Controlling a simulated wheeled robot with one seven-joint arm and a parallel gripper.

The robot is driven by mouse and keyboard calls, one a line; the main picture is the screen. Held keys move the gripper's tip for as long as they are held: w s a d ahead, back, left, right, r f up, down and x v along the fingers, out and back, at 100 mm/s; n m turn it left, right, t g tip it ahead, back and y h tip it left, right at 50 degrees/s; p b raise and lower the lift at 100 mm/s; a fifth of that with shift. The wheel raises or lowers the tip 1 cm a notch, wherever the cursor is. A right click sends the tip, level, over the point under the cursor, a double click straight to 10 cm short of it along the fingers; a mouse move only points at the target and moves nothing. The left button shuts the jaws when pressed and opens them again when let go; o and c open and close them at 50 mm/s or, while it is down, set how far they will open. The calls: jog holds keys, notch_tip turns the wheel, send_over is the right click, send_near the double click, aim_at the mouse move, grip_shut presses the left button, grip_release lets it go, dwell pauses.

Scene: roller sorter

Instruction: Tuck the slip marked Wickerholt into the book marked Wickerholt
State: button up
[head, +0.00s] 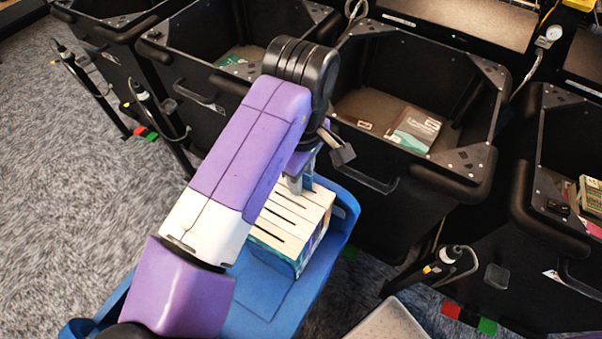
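No slip can be made out. A teal and white book (414,130) lies flat in the black bin beyond the block. A green book (238,59) lies in the bin to the left, partly hidden. Books or cards (592,194) show in the right bin. No marking can be read, so I cannot tell which is Wickerholt.
The block stands in a blue tray (338,236). Black bins with thick rims (458,172) stand close together along the back and right. A small dark item (365,125) lies beside the teal book. Open grey carpet (60,200) is at left.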

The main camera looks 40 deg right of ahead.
notch_tip(320, 180, up, 17)
jog(key=p, duration=0.9)
jog(key=shift+p, duration=0.35)
jog(key=shift+f, duration=0.1)
dwell(0.6)
